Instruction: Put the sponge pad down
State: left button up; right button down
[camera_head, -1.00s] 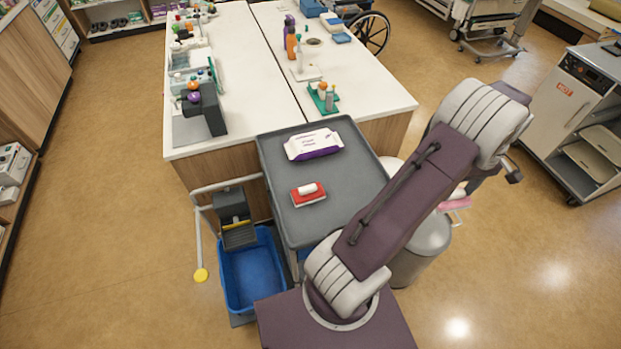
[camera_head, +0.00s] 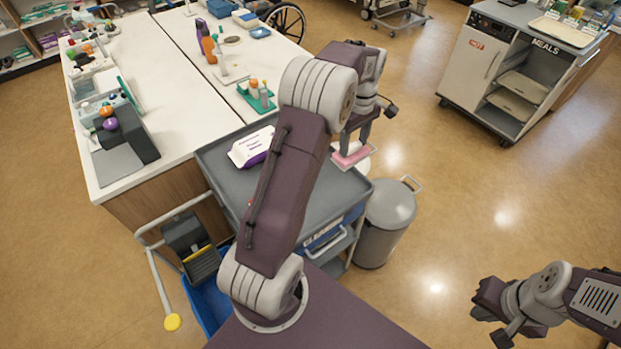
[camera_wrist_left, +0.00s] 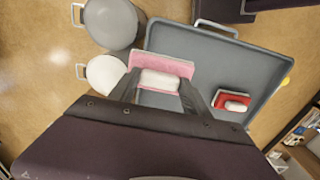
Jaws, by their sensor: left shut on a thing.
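The sponge pad is pink with a white grip; it shows in the head view (camera_head: 352,157) and in the left wrist view (camera_wrist_left: 172,63). My left gripper (camera_head: 358,138) is shut on its white grip, with one finger at each side in the left wrist view (camera_wrist_left: 158,88). The pad hangs at the side edge of the cart's grey top (camera_head: 222,165), overlapping that edge in the left wrist view. I cannot tell its height above it. My right gripper (camera_head: 488,315) is at the lower right, away from the cart; its jaws are unclear.
A red pad with a white grip (camera_wrist_left: 234,102) lies on the cart top, mostly hidden by my arm in the head view. A purple-white wipes pack (camera_head: 250,147) lies there too. A lidded grey bin (camera_head: 388,215) stands beside the cart. Bare cart top shows between the pads.

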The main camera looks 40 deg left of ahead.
pick_arm(q)
jog(key=s+a+f, duration=0.2)
jog(key=a+f, duration=0.1)
jog(key=s+a+f+p, duration=0.1)
jog(key=s+a+f, duration=0.1)
jog(key=a+f, duration=0.1)
jog(key=s+a+f, duration=0.2)
jog(key=a+f, duration=0.1)
jog(key=f, duration=0.1)
jog(key=shift+s+a+p, duration=0.1)
jog(key=shift+s+p, duration=0.3)
jog(key=shift+w+a+f, duration=0.1)
jog(key=shift+f, duration=0.3)
jog(key=shift+f, duration=0.15)
jog(key=o, duration=1.2)
